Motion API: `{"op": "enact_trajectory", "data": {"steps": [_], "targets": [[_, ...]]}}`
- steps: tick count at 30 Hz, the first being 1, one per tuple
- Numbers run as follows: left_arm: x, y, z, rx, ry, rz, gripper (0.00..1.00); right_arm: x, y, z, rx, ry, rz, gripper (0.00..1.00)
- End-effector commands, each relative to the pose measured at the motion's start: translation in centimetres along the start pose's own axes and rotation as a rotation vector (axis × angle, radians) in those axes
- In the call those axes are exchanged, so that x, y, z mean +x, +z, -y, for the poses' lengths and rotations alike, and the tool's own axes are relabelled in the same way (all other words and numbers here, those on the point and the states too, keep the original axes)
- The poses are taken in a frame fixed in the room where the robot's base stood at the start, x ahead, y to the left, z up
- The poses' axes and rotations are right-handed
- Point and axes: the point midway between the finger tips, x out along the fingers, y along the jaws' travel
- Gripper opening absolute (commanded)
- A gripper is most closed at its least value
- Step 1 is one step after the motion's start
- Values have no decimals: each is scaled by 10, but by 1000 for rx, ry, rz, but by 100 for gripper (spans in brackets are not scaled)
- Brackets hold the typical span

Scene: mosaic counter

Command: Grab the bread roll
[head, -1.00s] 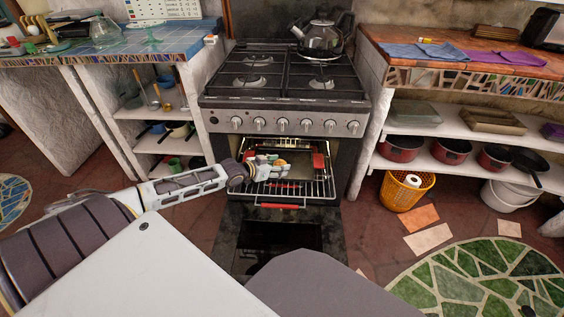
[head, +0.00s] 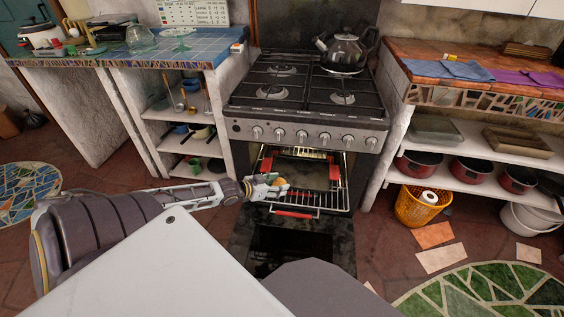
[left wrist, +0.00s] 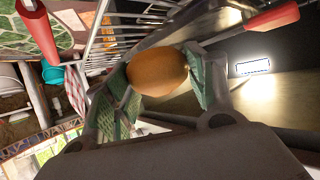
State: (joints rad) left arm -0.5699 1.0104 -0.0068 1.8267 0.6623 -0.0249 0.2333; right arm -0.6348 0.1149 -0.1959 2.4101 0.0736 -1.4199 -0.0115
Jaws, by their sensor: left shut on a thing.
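The bread roll (left wrist: 158,71) is a round golden-brown roll between the two green-padded fingers in the left wrist view. It shows small and orange at the oven in the head view (head: 282,183). My left gripper (head: 274,184) is shut on it, at the oven rack's front left. In the left wrist view the fingers of my left gripper (left wrist: 160,88) touch the roll on both sides. My right gripper is in neither view.
The oven door (head: 290,247) is folded down under the pulled-out wire rack (head: 325,198). A tray with red handles (head: 332,178) sits on the rack. A kettle (head: 345,52) stands on the stove. A yellow basket (head: 410,212) is on the floor at right.

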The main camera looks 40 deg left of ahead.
Motion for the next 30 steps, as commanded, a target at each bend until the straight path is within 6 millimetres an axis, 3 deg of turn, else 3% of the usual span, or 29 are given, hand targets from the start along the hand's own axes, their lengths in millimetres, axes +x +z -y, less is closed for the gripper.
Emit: {"op": "enact_trajectory", "data": {"steps": [3, 15, 30], "targets": [[-10, 3, 0, -1, 0, 1, 32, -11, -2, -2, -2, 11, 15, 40], [-31, 14, 0, -1, 0, -1, 32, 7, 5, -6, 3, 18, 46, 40], [-34, 16, 0, 0, 0, -1, 32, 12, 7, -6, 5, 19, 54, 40]]}}
